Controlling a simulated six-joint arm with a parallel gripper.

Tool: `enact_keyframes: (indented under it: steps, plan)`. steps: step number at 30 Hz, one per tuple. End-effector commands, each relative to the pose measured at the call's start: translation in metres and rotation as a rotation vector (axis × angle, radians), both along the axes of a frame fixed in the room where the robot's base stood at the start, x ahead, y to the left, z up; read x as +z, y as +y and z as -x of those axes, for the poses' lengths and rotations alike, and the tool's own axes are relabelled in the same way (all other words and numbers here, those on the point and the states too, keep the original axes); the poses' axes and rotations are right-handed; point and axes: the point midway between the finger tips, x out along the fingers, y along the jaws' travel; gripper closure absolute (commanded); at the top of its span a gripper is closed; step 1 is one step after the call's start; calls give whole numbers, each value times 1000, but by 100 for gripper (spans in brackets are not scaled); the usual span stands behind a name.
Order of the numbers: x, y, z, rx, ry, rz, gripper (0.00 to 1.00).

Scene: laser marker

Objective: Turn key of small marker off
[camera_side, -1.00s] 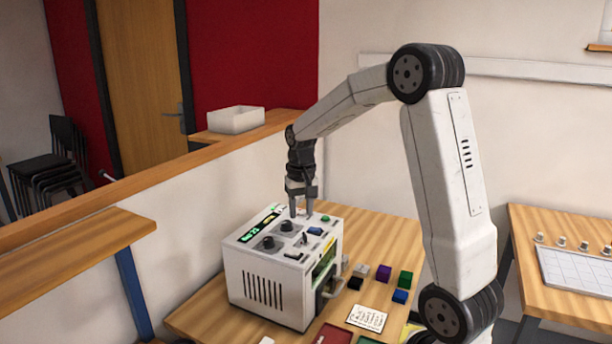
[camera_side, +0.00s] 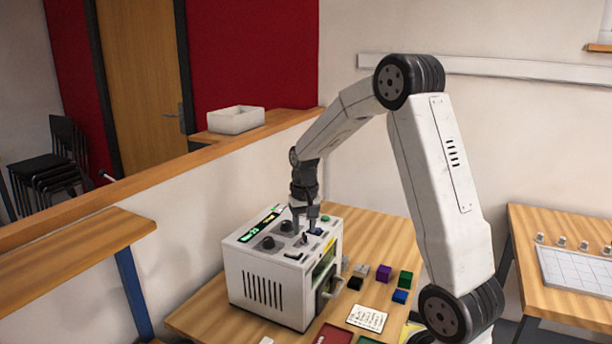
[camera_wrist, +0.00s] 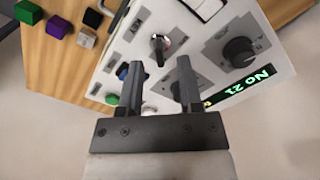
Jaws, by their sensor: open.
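The small marker (camera_side: 262,284) is a white box on the wooden table, with a control panel on top. In the wrist view, the panel (camera_wrist: 200,28) shows a small dark key-like part (camera_wrist: 157,44) in a silvery round seat. It lies just beyond my fingertips, roughly in line with the gap between them. Its exact turn position is hard to read. My gripper (camera_side: 304,231) is open and empty, pointing down close over the panel. The open fingers also show in the wrist view (camera_wrist: 160,66). No contact with the key is visible. The fingers hide part of the panel.
The panel also has black knobs (camera_wrist: 239,52), a lit green display (camera_wrist: 236,88), a blue button (camera_wrist: 123,72) and a green button (camera_wrist: 111,99).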

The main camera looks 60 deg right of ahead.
Motion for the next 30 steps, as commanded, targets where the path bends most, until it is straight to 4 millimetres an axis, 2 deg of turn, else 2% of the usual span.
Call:
enact_keyframes:
  steps: [6,16,20,21,30]
  plan:
    - [-17,0,0,0,1,-1,54]
    - [-19,0,0,0,0,0,54]
    - [-19,0,0,0,0,0,96]
    - [-19,0,0,0,0,0,100]
    - [-19,0,0,5,0,0,100]
